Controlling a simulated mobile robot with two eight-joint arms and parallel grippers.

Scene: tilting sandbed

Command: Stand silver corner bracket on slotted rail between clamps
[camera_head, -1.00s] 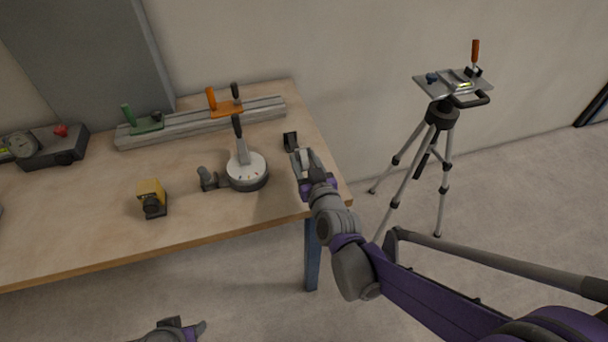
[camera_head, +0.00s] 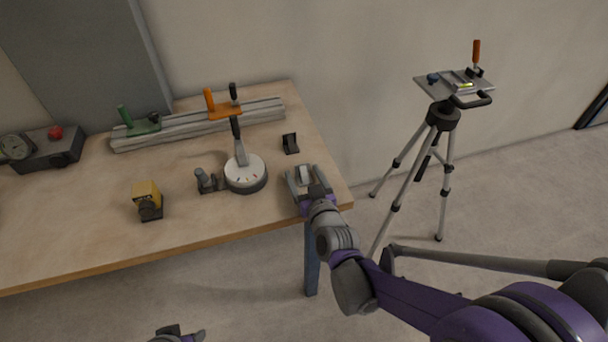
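A small silver piece, apparently the silver corner bracket (camera_head: 304,174), is near the table's right front corner. My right gripper (camera_head: 305,175) is open around it, with a finger on each side and small gaps seeming to show. Its lower part is hidden by the gripper. The slotted rail (camera_head: 188,129) lies along the back of the table. A green clamp (camera_head: 143,126) sits on its left part and an orange clamp (camera_head: 224,109) further right, with bare rail between them. My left gripper (camera_head: 182,335) shows only partly at the bottom edge, in front of the table.
A black bracket (camera_head: 290,144) stands behind my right gripper. A round white-topped dial with an upright handle (camera_head: 246,173), a grey part (camera_head: 207,181) and a yellow block (camera_head: 147,199) stand mid-table. A gauge box (camera_head: 48,149) is at left. A tripod (camera_head: 441,125) stands right of the table.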

